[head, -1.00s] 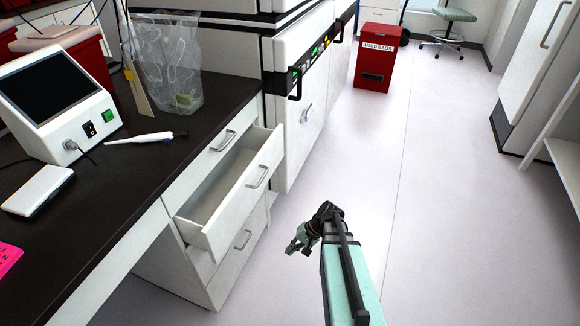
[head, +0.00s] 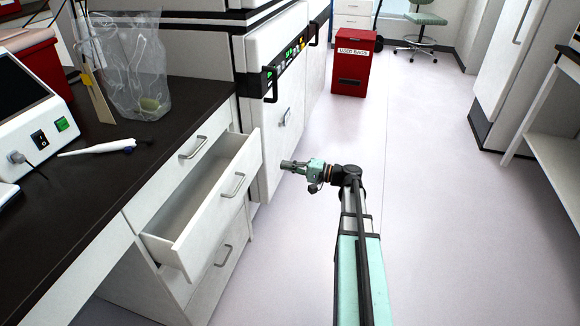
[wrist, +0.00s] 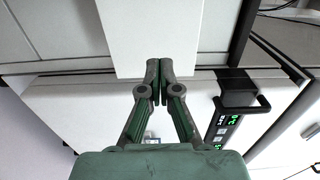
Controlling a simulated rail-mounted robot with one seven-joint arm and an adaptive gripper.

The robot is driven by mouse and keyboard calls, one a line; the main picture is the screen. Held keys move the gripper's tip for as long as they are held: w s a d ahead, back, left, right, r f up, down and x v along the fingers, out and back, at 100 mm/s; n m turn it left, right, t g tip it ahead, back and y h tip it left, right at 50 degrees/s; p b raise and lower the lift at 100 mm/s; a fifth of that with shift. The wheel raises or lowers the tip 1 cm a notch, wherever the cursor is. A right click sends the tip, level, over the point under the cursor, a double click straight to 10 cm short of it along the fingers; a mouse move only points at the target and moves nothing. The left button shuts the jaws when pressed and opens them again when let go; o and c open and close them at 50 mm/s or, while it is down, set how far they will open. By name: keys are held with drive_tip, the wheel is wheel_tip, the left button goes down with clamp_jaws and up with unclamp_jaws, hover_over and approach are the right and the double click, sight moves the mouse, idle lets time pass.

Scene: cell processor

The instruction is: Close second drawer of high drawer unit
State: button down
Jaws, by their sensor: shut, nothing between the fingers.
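The high drawer unit (head: 145,205) is white and stands under the dark counter at left. Its second drawer (head: 215,205) is pulled well out and looks empty, with a metal handle (head: 233,185) on its front. The drawers above and below it are shut. My gripper (head: 284,164) is to the right of the open drawer's front in the head view, pointing left. In the wrist view my gripper (wrist: 159,68) has its fingertips together and empty. They overlap the lower edge of a white panel, seemingly the open drawer (wrist: 150,35); contact cannot be told.
A white appliance (head: 275,110) with a black control strip and handle stands just beyond the drawers. A dark counter (head: 90,190) holds a pipette and a clear bag. A red bin (head: 353,70) is farther back. The floor at right is clear.

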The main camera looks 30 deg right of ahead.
sight(251, 159)
drive_tip(key=x, duration=1)
drive_tip(key=shift+w+a, duration=0.3)
